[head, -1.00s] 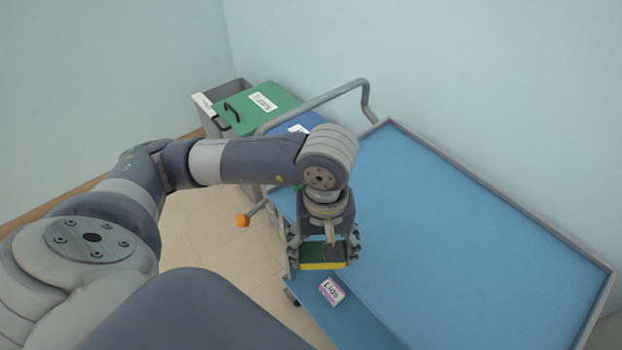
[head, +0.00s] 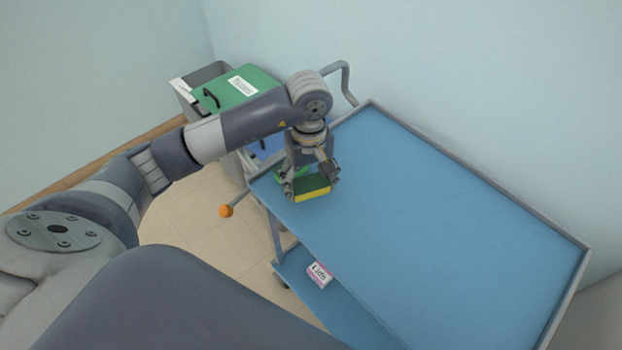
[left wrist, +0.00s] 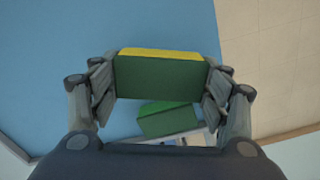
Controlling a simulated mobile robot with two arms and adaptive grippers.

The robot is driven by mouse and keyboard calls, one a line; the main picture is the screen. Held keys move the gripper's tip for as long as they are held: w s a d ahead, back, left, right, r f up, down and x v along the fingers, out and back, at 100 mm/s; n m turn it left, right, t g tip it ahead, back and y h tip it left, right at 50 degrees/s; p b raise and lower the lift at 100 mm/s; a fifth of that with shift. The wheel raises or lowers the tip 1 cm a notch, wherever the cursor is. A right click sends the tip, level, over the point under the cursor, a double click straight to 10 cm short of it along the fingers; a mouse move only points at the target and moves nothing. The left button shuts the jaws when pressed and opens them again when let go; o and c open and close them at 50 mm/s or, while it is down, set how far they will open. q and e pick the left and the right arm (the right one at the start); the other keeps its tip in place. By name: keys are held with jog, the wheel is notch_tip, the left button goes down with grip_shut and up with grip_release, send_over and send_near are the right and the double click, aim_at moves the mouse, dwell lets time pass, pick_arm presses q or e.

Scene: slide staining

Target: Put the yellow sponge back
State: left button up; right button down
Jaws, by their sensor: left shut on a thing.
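The yellow sponge (head: 313,194) has a dark green top face and a yellow lower layer. My left gripper (head: 311,181) is shut on it, over the left end of the blue cart top (head: 430,220). In the left wrist view the sponge (left wrist: 160,76) sits between the two fingers of my left gripper (left wrist: 160,84), one at each end. A green block (left wrist: 168,120) lies close by on the cart; it shows in part behind the gripper in the head view (head: 284,175). I cannot tell whether the held sponge touches the cart. My right gripper is not in view.
A pink and white box labelled Lids (head: 319,273) is on the cart's lower shelf (head: 345,311). The rest of the cart top is clear.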

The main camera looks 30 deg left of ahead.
aim_at(311, 184)
pick_arm(q)
jog(key=shift+w+a+f, duration=0.1)
jog(key=shift+w+a, duration=0.15)
jog(key=shift+w, duration=0.8)
notch_tip(311, 184, down, 3)
jog(key=shift+r+p, duration=0.1)
jog(key=shift+p, duration=0.6)
jog(key=shift+f, duration=0.4)
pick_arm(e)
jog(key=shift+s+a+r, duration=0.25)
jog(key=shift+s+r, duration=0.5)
pick_arm(q)
jog(key=shift+f, duration=0.1)
jog(key=o, duration=1)
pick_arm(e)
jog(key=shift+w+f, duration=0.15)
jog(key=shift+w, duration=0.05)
